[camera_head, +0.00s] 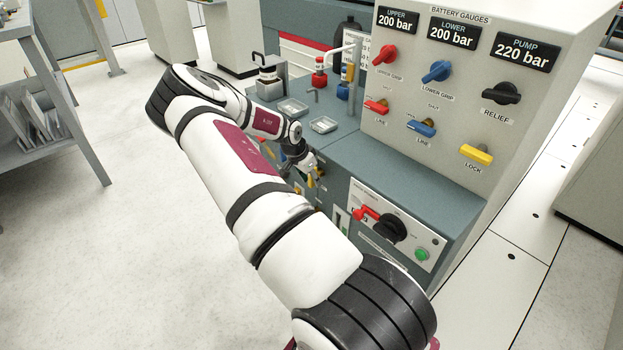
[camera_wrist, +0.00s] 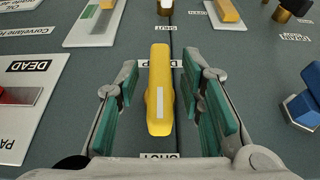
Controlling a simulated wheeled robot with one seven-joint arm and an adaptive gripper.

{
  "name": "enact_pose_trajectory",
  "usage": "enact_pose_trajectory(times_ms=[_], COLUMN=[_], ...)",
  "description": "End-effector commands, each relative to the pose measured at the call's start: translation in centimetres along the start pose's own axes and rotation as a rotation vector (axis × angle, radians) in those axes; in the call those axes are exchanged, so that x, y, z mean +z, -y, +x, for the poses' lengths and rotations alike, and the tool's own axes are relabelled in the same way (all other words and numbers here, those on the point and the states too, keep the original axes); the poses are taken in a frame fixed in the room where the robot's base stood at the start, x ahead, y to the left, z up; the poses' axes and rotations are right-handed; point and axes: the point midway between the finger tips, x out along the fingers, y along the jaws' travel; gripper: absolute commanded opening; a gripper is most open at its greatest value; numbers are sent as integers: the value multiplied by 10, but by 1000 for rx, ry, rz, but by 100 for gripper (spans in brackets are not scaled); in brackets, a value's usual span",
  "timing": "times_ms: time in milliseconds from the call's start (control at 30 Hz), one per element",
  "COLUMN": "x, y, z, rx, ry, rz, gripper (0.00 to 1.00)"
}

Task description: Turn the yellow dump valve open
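In the wrist view a yellow lever handle (camera_wrist: 159,92) with a pale strip lies lengthwise in the middle of the picture, over a label partly hidden that reads like DUMP. A SHUT label shows at its near end. My gripper (camera_wrist: 160,88) is open, with its green-padded fingers on either side of the handle. A gap shows between the handle and the pads on both sides. In the head view my gripper (camera_head: 306,170) is low against the front of the grey-green bench, where small yellow parts show beside it and my arm hides much.
A control panel (camera_head: 440,120) with red, blue, black and yellow knobs stands right. A red-and-black switch (camera_head: 385,224) is on the bench front. In the wrist view another yellow handle (camera_wrist: 165,7) is ahead, a blue knob (camera_wrist: 302,108) right and a red lever (camera_wrist: 30,95) left.

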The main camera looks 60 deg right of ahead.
Motion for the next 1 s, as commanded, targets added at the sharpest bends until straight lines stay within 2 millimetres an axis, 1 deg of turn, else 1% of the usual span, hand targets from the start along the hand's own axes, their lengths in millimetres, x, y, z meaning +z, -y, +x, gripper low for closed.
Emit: enact_pose_trajectory(times_ms=[33, 67, 100, 200, 467, 633, 767, 1000], x=[0, 0, 0, 0, 0, 0, 0, 0], y=[0, 0, 0, 0, 0, 1, 1, 2], z=[0, 0, 0, 0, 0, 0, 0, 2], rx=[0, 0, 0, 0, 6, 43, 104, 284], ry=[0, 0, 0, 0, 0, -1, -2, -4], rz=[0, 0, 0, 0, -4, -21, -48, -123], gripper=[35, 28, 19, 0, 0, 0, 0, 0])
